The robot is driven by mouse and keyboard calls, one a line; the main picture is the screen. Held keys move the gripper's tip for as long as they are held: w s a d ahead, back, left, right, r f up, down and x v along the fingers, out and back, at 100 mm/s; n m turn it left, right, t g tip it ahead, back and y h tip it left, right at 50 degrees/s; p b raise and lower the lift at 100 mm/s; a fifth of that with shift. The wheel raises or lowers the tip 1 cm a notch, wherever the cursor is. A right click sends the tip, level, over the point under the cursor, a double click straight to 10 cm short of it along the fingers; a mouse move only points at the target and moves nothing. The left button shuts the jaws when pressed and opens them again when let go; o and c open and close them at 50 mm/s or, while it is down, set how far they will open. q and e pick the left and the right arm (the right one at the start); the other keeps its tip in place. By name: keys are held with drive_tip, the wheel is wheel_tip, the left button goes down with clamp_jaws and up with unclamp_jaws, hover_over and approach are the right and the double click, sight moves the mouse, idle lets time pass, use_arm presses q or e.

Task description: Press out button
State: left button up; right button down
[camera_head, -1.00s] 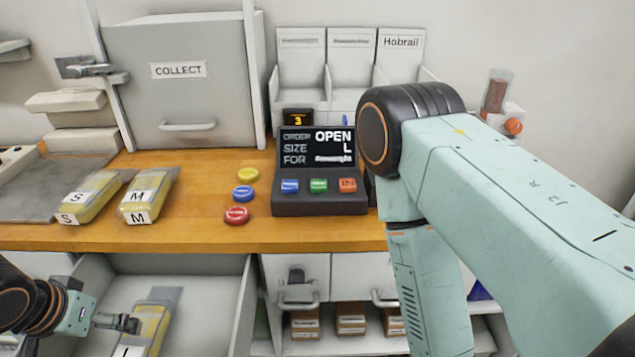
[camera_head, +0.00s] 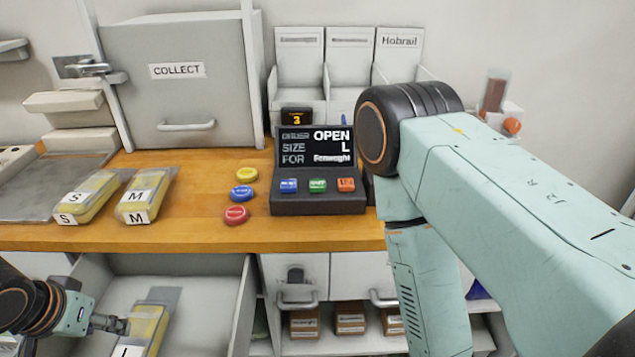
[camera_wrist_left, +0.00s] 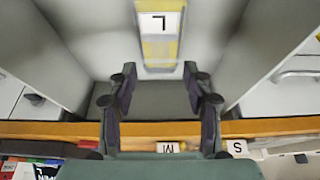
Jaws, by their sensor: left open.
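A dark order terminal (camera_head: 318,199) stands on the wooden counter, its screen reading OPEN, size L. Its base carries a blue button (camera_head: 288,186), a green button (camera_head: 317,186) and an orange-red button (camera_head: 346,185). Their small labels are too blurred to read surely, so I cannot tell which says out. My left gripper (camera_head: 122,325) is below the counter in an open drawer, beside a yellow packet (camera_head: 148,326). In the left wrist view my gripper (camera_wrist_left: 160,88) is open and empty, with the packet marked L (camera_wrist_left: 159,48) beyond its fingertips. My right gripper is out of view.
Loose yellow (camera_head: 247,174), blue (camera_head: 242,192) and red (camera_head: 236,215) round buttons sit left of the terminal. Packets marked S (camera_head: 90,195) and M (camera_head: 147,194) lie farther left. A COLLECT cabinet (camera_head: 185,100) stands behind. My right arm fills the right side.

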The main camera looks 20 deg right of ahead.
use_arm(q)
clamp_jaws()
idle(1.5)
